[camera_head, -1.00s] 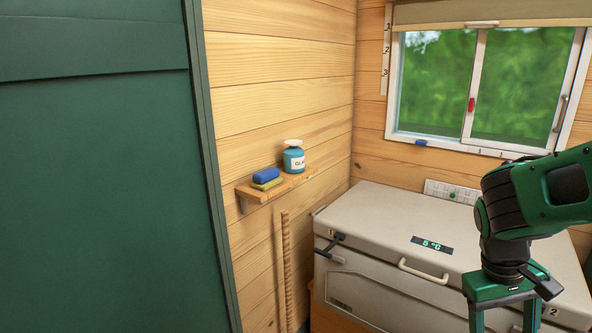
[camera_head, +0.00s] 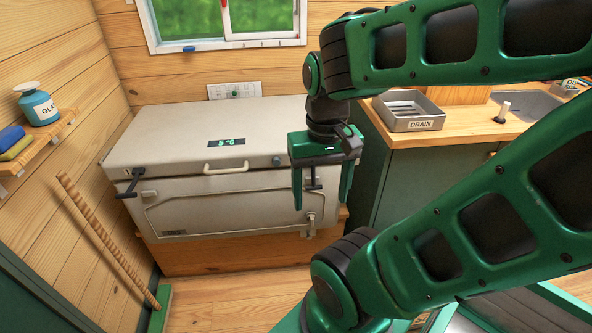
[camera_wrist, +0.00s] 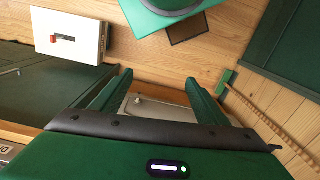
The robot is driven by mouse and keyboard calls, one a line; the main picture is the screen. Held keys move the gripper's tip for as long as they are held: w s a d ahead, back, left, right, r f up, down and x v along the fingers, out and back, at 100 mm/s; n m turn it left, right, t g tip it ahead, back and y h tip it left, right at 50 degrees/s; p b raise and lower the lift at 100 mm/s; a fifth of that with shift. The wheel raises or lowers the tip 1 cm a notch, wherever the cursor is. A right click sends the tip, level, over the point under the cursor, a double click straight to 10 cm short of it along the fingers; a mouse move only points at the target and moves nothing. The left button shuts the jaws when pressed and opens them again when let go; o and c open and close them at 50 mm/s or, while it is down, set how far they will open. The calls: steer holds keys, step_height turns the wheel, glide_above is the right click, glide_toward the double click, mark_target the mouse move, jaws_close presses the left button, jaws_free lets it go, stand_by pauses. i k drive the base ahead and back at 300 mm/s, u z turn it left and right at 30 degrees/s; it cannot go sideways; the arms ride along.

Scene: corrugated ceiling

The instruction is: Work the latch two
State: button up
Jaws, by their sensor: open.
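A pale chest with a hinged lid (camera_head: 165,125) stands against the back wall. A dark latch handle (camera_head: 131,183) sticks out at its left front. Another dark latch (camera_head: 312,178) at the right front, the side where a "2" showed earlier, is partly hidden behind my gripper. My gripper (camera_head: 321,204) is open and points down in front of this right end. In the head view the right latch shows between the fingers; contact cannot be told. In the wrist view my gripper (camera_wrist: 158,78) is open, with part of the pale chest (camera_wrist: 155,108) between its fingers.
A lid handle (camera_head: 226,168) and a lower metal catch (camera_head: 311,222) are on the chest front. A counter (camera_head: 450,133) with a drain tray (camera_head: 407,112) stands at right. A wooden pole (camera_head: 105,235) leans at left. Floor in front is partly clear.

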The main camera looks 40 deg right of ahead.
mark_target(313, 187)
steer(key=z, duration=0.9)
steer(key=k, duration=1.5)
steer(key=u, duration=0.75)
steer(key=i, duration=1)
steer(key=z, duration=0.05)
